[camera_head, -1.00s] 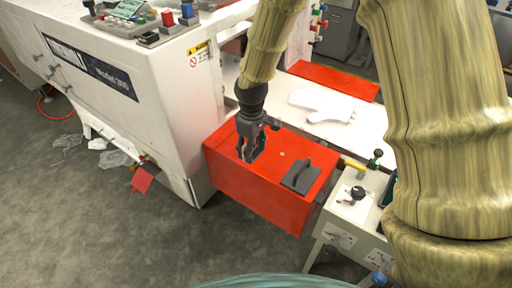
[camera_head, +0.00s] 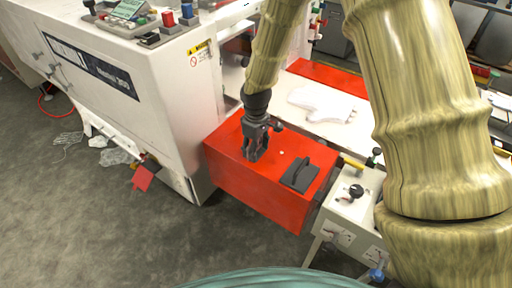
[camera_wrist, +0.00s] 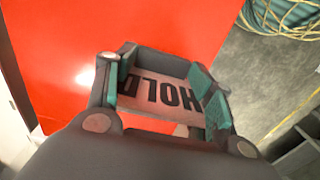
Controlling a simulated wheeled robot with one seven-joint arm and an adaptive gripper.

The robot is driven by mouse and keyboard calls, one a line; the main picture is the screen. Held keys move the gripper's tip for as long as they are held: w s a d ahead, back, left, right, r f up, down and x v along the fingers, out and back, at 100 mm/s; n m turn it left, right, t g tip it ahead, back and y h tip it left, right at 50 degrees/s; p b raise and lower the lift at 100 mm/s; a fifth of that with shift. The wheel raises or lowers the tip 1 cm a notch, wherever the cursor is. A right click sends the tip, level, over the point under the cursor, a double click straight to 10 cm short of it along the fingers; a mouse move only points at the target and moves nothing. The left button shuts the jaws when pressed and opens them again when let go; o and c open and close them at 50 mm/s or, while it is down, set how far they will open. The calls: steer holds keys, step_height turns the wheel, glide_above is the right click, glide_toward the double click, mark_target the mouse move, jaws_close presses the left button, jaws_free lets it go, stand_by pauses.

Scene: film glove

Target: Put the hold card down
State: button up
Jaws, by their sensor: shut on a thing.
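The hold card (camera_wrist: 160,92) shows in the wrist view as a pale pinkish card with "HOLD" in black, upside down. It lies between the teal pads of my gripper (camera_wrist: 165,95), which is shut on it. In the head view my gripper (camera_head: 255,152) points down over the left part of the red box top (camera_head: 230,140). I cannot make out the card there, nor tell whether it touches the red surface.
A dark block with a handle (camera_head: 298,175) sits on the red box, right of my gripper. A white glove shape (camera_head: 322,102) lies on the white bed behind. A white machine (camera_head: 150,100) stands close on the left. Bare red surface lies around my gripper.

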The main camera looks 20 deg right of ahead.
steer(key=shift+f, duration=0.15)
steer(key=o, duration=0.9)
step_height(320, 180, up, 12)
steer(key=shift+r+b, duration=0.15)
steer(key=shift+b, duration=0.5)
